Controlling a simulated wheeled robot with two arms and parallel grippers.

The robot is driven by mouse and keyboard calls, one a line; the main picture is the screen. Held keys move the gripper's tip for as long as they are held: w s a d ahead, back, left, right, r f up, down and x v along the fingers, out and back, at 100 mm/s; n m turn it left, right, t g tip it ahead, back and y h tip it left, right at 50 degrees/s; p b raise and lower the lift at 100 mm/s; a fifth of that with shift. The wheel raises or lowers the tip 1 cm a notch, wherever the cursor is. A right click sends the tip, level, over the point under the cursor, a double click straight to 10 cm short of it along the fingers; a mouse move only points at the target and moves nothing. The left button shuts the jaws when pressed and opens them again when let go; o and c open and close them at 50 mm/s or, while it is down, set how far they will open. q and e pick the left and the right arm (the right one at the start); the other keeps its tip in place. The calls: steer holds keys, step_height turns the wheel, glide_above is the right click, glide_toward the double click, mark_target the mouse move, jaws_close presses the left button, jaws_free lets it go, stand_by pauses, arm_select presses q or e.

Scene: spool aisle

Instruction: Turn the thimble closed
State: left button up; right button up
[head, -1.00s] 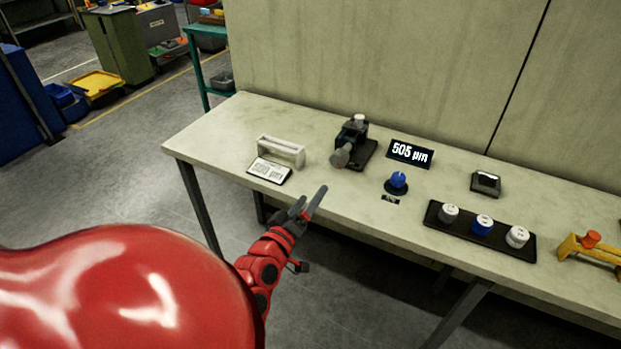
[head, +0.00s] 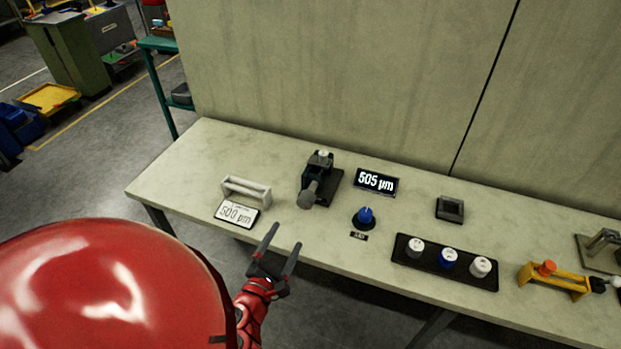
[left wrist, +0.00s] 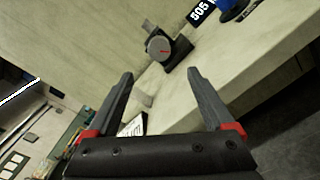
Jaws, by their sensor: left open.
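The thimble (head: 308,196) is a grey round knob on the front of a dark micrometer device (head: 321,172) on the table. A black display (head: 376,181) beside the device reads 505 µm. A white card (head: 237,213) reads 500 µm. My left gripper (head: 281,240) is open and empty, in front of the table's front edge and apart from the thimble. It also shows in the left wrist view (left wrist: 160,78). My right gripper is not in view.
A white handled block (head: 246,188) stands behind the card. A blue knob (head: 365,216) is right of the device. A black tray (head: 442,265) holds three cylinders, and a yellow frame (head: 553,280) stands farther right. A wall rises behind the table.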

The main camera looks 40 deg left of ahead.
mark_target(308, 195)
arm_select(q)
steer(key=p+x, duration=0.4)
steer(key=x, duration=1.2)
steer(key=shift+a+r+p, duration=0.1)
steer(key=shift+a+p, duration=0.05)
steer(key=shift+p, duration=0.2)
steer(key=shift+w+a, duration=0.1)
steer(key=shift+w, duration=0.5)
steer(key=shift+c, duration=0.2)
steer(key=c, duration=1.3)
steer(key=shift+f+m+b, duration=0.3)
steer(key=shift+f+b, duration=0.05)
steer(key=shift+b, duration=0.4)
steer(key=shift+c, duration=0.2)
steer(key=shift+r+m+b, duration=0.2)
steer(key=shift+m+b, duration=0.1)
steer(key=shift+b, duration=0.1)
steer(key=shift+r, duration=0.1)
